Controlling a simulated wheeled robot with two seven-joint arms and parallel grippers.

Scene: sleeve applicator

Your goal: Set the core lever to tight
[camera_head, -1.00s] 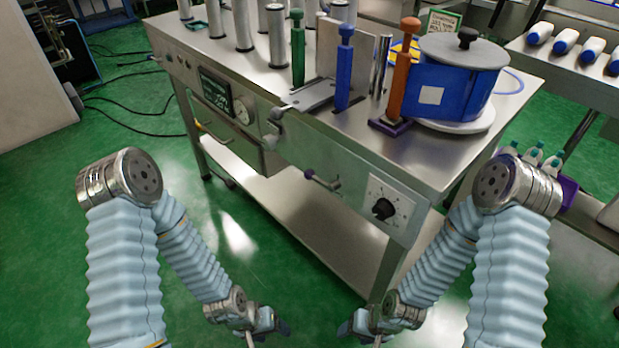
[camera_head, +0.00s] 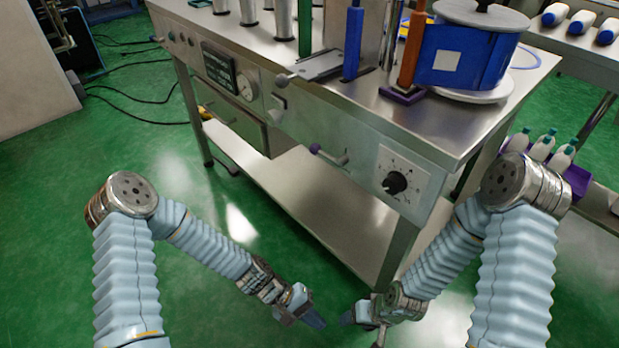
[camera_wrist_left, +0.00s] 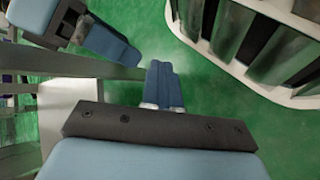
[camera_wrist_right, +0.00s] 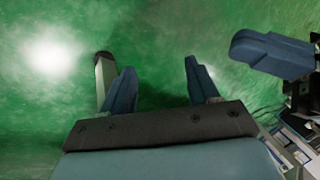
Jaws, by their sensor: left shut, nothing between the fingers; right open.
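A lever with a purple knob (camera_head: 315,149) and a grey arm sticks out from the front panel of the steel bench (camera_head: 357,133). I cannot read a label that tells which is the core lever or marks tight. My left gripper (camera_head: 316,319) is low over the floor in front of the bench, shut and empty; its closed fingers show in the left wrist view (camera_wrist_left: 163,86). My right gripper (camera_head: 350,319) faces it closely; the right wrist view shows its fingers (camera_wrist_right: 160,85) apart and empty.
A black dial (camera_head: 395,182) is at the panel's right. Green (camera_head: 305,25), blue (camera_head: 352,45) and orange (camera_head: 412,50) handles and a blue drum (camera_head: 462,55) stand on top. A lower shelf (camera_head: 310,215) is bare.

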